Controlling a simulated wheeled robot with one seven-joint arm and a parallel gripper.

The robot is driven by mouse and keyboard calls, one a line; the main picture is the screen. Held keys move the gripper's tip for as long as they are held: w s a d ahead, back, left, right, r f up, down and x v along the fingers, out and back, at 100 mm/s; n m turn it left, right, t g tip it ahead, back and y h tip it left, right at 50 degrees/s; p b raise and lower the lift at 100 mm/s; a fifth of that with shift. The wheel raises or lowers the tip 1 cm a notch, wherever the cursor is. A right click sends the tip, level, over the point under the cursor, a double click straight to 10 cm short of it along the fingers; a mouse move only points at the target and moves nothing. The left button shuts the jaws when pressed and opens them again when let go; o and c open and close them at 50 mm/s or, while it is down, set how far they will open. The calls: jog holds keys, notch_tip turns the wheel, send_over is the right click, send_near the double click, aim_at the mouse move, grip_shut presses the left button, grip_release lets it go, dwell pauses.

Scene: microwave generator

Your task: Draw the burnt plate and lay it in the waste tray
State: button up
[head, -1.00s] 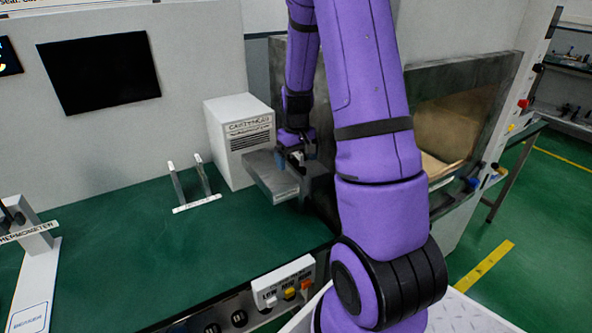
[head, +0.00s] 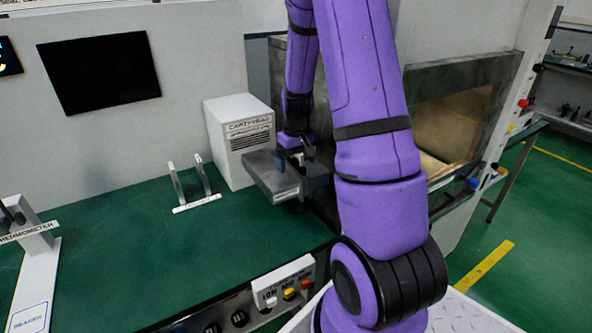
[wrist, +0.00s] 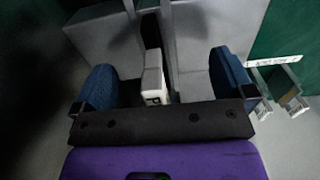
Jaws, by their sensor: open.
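My gripper (head: 293,162) is at the grey metal box (head: 262,172) beside the white cabinet. In the wrist view my gripper (wrist: 163,78) is open, with one blue fingertip on each side. A pale upright tab (wrist: 153,80) stands between the fingers, apart from both. It is at a dark slot in the grey metal, and it may be the plate's grip. The plate's body is hidden, so I cannot see whether it is burnt. I cannot make out a waste tray in either view.
A two-pronged stand (head: 196,208) is on the green bench left of the white cabinet (head: 238,140). A labelled switch panel (head: 284,285) is at the bench's front edge. A thermometer stand (head: 30,265) is at far left. The bench middle is clear.

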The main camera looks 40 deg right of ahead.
jog(key=shift+c, duration=0.5)
grip_shut()
jog(key=shift+r, duration=2.95)
